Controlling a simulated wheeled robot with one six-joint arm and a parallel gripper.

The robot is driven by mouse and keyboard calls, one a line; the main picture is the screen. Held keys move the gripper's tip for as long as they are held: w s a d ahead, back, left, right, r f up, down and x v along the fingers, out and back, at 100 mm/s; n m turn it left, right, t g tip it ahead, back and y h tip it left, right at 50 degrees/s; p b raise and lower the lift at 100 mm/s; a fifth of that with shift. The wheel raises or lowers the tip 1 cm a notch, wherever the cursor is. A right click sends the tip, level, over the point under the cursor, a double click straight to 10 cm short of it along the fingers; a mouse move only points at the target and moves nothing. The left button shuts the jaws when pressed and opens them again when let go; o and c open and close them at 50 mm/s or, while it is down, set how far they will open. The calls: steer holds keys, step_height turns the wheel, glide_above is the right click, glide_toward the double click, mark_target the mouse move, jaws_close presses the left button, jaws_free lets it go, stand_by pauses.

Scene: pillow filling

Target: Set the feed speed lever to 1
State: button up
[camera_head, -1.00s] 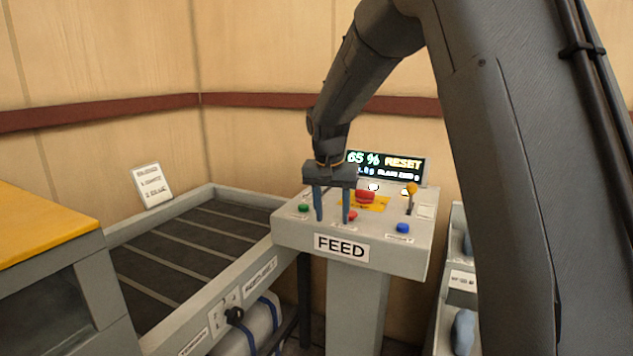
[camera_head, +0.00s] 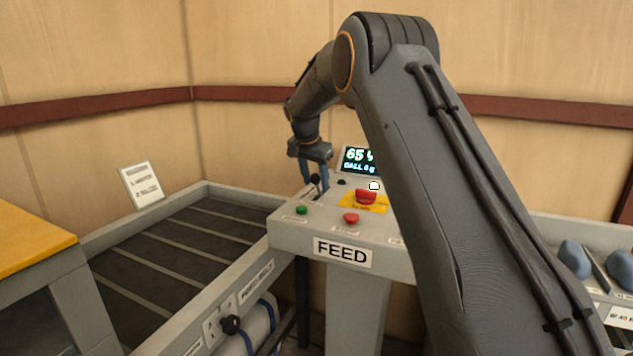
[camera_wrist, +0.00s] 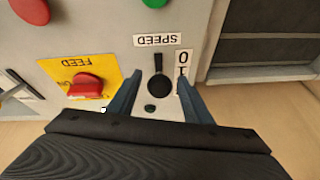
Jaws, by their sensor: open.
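The speed lever is a short black lever with a round knob. It shows in the wrist view (camera_wrist: 159,83) beside the "SPEED" label (camera_wrist: 156,40), upside down in that picture. A scale strip with 0 and 1 (camera_wrist: 182,64) lies right beside it; I cannot tell which mark the lever points to. My gripper (camera_head: 314,186) is open, pointing down at the back left of the FEED console (camera_head: 290,232). In the wrist view its fingers (camera_wrist: 160,92) stand on either side of the lever knob, with gaps visible. In the head view the lever (camera_head: 316,182) is partly hidden by the fingers.
Green (camera_head: 301,210) and red (camera_head: 351,217) buttons are nearer the front. The display (camera_head: 357,160) is partly behind my arm. A conveyor bed (camera_head: 180,245) lies left of the console.

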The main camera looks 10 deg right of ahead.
steer(key=shift+x, duration=0.8)
